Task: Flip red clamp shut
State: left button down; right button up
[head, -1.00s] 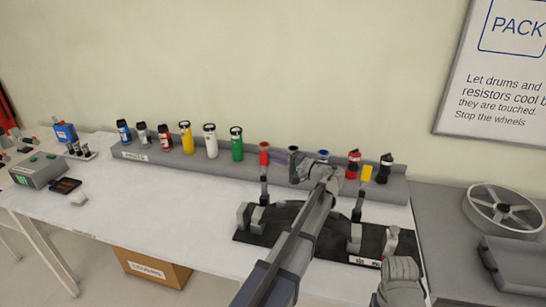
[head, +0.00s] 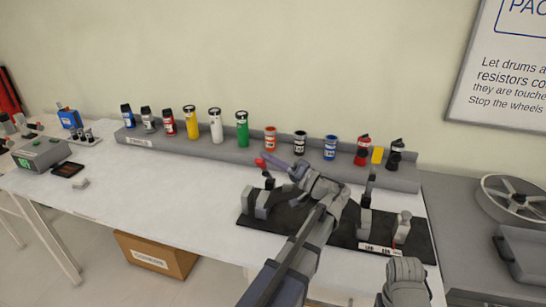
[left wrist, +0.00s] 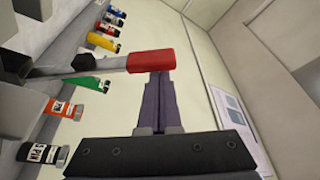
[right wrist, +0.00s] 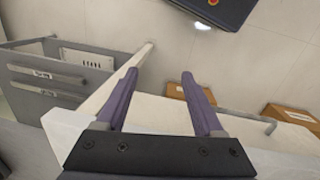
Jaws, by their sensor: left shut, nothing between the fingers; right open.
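The red clamp's lever has a red grip (head: 261,163) that stands up at the left of the black fixture plate (head: 345,237). In the left wrist view the red grip (left wrist: 150,61) lies across the tips of my left gripper (left wrist: 160,76), its grey rod running left. My left gripper (head: 268,158) is shut and empty, fingertips right beside the grip; whether they touch I cannot tell. My forearm and wrist hide part of the fixture. My right gripper (right wrist: 160,78) is open and empty, facing the floor and table edge.
A grey rack (head: 290,163) with several coloured bottles runs behind the fixture. Another upright lever (head: 370,188) and a small red-marked part (head: 402,228) are on the plate's right. A wheel (head: 515,198) stands far right.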

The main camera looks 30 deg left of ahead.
pick_arm(q)
jog(key=s+d+f+b, duration=0.1)
jog(key=s+f+b, duration=0.7)
jog(key=f+b, duration=0.4)
jog(key=shift+d+f+n+b, duration=0.4)
jog(key=shift+f, duration=0.4)
jog(key=d, duration=0.2)
jog(key=d+b, duration=0.1)
jog(key=d, duration=0.1)
jog(key=d+f, duration=0.1)
jog(key=d, duration=0.1)
jog(key=shift+w+d+b, duration=0.1)
jog(key=shift+d+b, duration=0.2)
jog(key=shift+d, duration=0.6)
jog(key=shift+r+y, duration=0.1)
jog(key=shift+y, duration=0.2)
